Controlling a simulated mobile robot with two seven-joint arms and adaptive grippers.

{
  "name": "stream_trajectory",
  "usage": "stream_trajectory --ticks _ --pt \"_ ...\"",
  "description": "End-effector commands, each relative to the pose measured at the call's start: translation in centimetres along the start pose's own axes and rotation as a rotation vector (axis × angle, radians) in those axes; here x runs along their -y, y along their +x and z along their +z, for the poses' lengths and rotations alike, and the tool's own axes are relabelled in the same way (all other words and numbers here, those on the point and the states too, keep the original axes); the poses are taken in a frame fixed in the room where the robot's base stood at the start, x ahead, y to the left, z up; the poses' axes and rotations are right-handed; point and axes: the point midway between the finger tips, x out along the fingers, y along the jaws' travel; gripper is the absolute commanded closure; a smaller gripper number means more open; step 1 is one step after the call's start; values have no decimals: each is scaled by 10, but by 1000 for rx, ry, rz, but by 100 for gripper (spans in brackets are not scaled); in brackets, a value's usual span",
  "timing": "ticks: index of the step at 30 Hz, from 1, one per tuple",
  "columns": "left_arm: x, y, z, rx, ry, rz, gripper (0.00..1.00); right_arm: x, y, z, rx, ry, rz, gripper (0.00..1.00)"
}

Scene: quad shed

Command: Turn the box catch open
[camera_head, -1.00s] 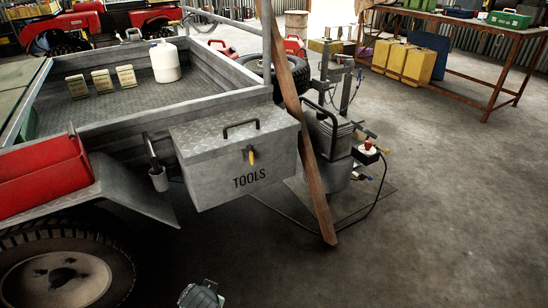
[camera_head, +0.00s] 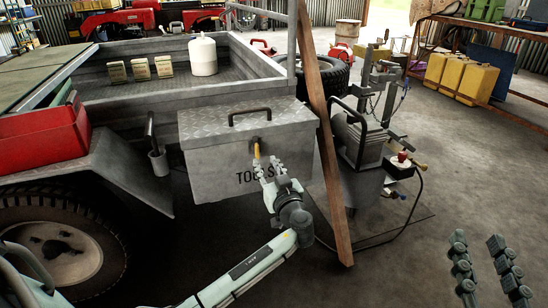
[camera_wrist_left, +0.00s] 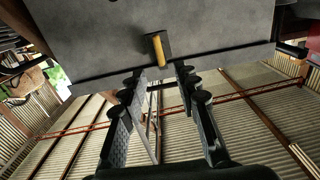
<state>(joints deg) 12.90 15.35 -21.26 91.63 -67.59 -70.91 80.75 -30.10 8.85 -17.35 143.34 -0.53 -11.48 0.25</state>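The grey metal toolbox (camera_head: 215,170), marked TOOLS, is shut on the side of the trailer. Its catch (camera_head: 257,152) has a yellow handle and sits high on the front face; in the head view the handle hangs roughly upright. The catch also shows in the left wrist view (camera_wrist_left: 158,48). My left gripper (camera_head: 269,167) is in front of the box just below the catch. In the left wrist view its fingers (camera_wrist_left: 160,74) are apart, with the catch ahead of the gap and nothing held. My right gripper (camera_head: 490,250) is open and empty at the lower right.
A leaning wooden post (camera_head: 328,170) stands close to the box's right side. A machine with hoses (camera_head: 365,150) stands behind it. A trailer tyre (camera_head: 60,240) and red box (camera_head: 42,132) are at left.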

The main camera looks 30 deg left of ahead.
Motion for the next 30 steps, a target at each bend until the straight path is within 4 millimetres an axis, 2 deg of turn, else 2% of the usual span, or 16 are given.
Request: stream_trajectory --ticks 3,16,21,28,30 --pt "-1 8 -4 -16 -8 -2 69 2 -1 -8 -25 4 -3 66" --pt "-1 70 -4 -13 -7 -2 69 1 0 -6 -19 3 -2 66" --pt "-1 78 -3 -10 -7 0 69 1 0 -7 -22 3 -2 66" --pt "-1 79 -3 -10 -7 0 69 2 0 -7 -23 4 -3 66" --pt "-1 78 -3 -10 -7 0 78 2 0 -7 -23 4 -3 66"
